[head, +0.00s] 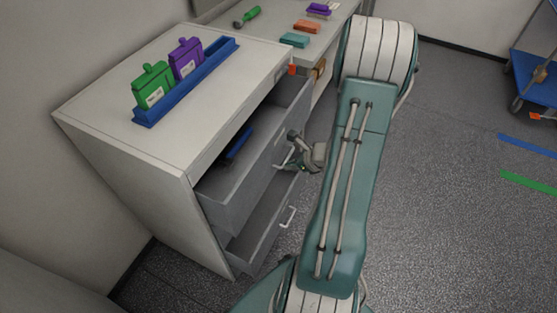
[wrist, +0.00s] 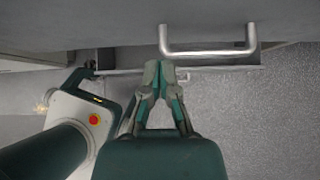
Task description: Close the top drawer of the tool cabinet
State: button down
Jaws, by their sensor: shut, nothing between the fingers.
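The grey tool cabinet (head: 185,160) stands at the left in the head view. Its top drawer (head: 240,195) is pulled out, with a dark blue item (head: 236,146) inside. My gripper (head: 287,166) is at the drawer's front, beside its handle, partly hidden by my arm. In the wrist view my gripper (wrist: 166,66) is shut and empty. Its tips are just left of and below the silver handle (wrist: 208,53) on the drawer front (wrist: 100,22). I cannot tell whether the tips touch the front.
A lower drawer (head: 262,235) is also partly out, with its own handle (head: 288,217). A blue rack (head: 200,80) on the cabinet top holds a green pack (head: 153,88) and a purple pack (head: 186,58). A bench (head: 325,28) adjoins behind.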

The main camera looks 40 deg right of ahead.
aim_at(272, 161)
jog(key=w, duration=0.1)
jog(key=w+a, duration=0.1)
jog(key=shift+w+a+f, duration=0.1)
jog(key=shift+w, duration=0.55)
jog(key=shift+w+d, duration=0.25)
jog(key=shift+d, duration=0.2)
jog(key=shift+a, duration=0.3)
jog(key=shift+w+a, duration=0.2)
jog(key=w+a, duration=0.3)
jog(key=w, duration=0.5)
